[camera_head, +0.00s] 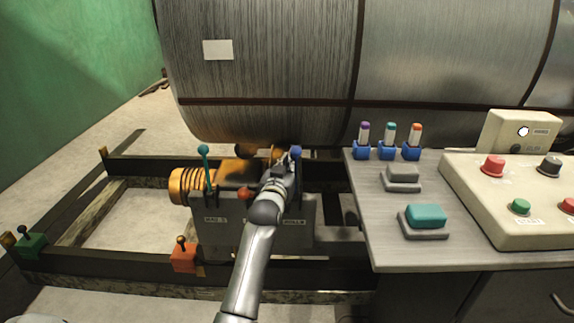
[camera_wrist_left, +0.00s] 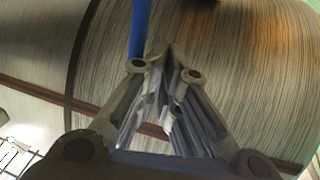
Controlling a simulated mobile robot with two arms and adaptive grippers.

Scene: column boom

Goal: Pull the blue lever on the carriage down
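The carriage (camera_head: 215,232) is a grey box with labels on its front and orange machinery on top. The blue lever (camera_head: 295,151) stands at its right side, its ball knob up; its blue shaft (camera_wrist_left: 139,30) shows in the left wrist view. My left gripper (camera_head: 286,166) is right at the lever and hides its lower part. In the left wrist view the fingertips (camera_wrist_left: 170,58) come together, with the shaft just left of them, not between them. Whether they touch it I cannot tell. My right gripper is not in view.
A teal lever (camera_head: 204,150) and a red knob (camera_head: 244,193) are on the carriage, left of my arm. A large metal drum (camera_head: 270,70) lies behind. A grey desk (camera_head: 380,225) with buttons and a control box (camera_head: 470,205) stands at the right.

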